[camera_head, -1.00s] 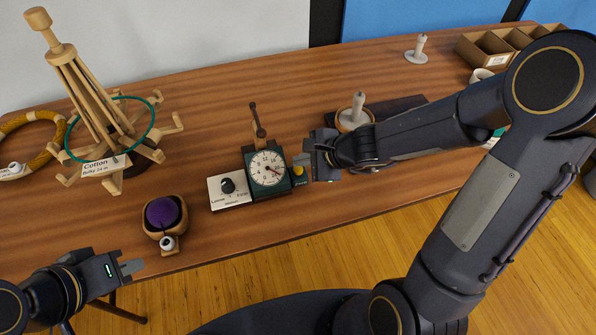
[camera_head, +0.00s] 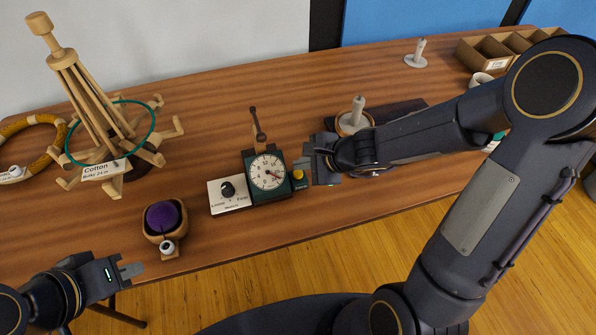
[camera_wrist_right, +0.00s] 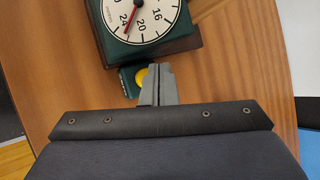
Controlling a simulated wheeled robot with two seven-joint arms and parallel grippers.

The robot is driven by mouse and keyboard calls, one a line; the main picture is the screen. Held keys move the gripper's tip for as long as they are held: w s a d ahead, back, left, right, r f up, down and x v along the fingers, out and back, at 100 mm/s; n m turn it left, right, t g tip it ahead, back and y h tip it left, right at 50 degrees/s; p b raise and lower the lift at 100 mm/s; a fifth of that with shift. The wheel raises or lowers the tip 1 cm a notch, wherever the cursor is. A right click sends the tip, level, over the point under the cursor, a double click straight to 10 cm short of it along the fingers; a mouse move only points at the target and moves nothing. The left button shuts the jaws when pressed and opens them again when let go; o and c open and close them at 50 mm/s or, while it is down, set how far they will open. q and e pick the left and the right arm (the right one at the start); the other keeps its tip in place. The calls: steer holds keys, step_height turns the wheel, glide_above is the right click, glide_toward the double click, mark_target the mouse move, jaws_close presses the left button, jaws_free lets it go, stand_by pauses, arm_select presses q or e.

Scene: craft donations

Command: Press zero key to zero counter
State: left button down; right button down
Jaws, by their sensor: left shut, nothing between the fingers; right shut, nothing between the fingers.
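The counter (camera_head: 253,172) is a dark green box with a white dial, standing near the table's front edge; its dial (camera_wrist_right: 141,14) also shows in the right wrist view. The yellow key (camera_head: 298,174) sits on a small green block at the counter's right side. In the right wrist view the yellow key (camera_wrist_right: 142,76) is partly hidden by my right gripper (camera_wrist_right: 160,72). My right gripper (camera_head: 303,164) is shut and empty, its tips beside or over the key; I cannot tell whether they touch it. My left gripper (camera_head: 136,270) is shut and empty, off the table's front edge.
A pale panel with a black knob (camera_head: 227,188) adjoins the counter on the left. A wooden bowl with a purple ball (camera_head: 162,216) stands left of it. A wooden swift (camera_head: 95,110) with a green ring stands at the left. A grey spindle (camera_head: 357,112) stands behind my right gripper.

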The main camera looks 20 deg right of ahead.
mark_target(302, 175)
steer(key=shift+f, duration=0.15)
stand_by(0.8)
steer(key=shift+f+b, duration=0.3)
steer(key=shift+b, duration=0.2)
steer(key=shift+f+b, duration=0.45)
steer(key=shift+b, duration=0.05)
stand_by(0.5)
steer(key=shift+r, duration=0.15)
steer(key=shift+r+p, duration=0.75)
steer(key=shift+p, duration=0.05)
step_height(302, 175, up, 5)
steer(key=p, duration=0.4)
steer(key=shift+p, duration=0.35)
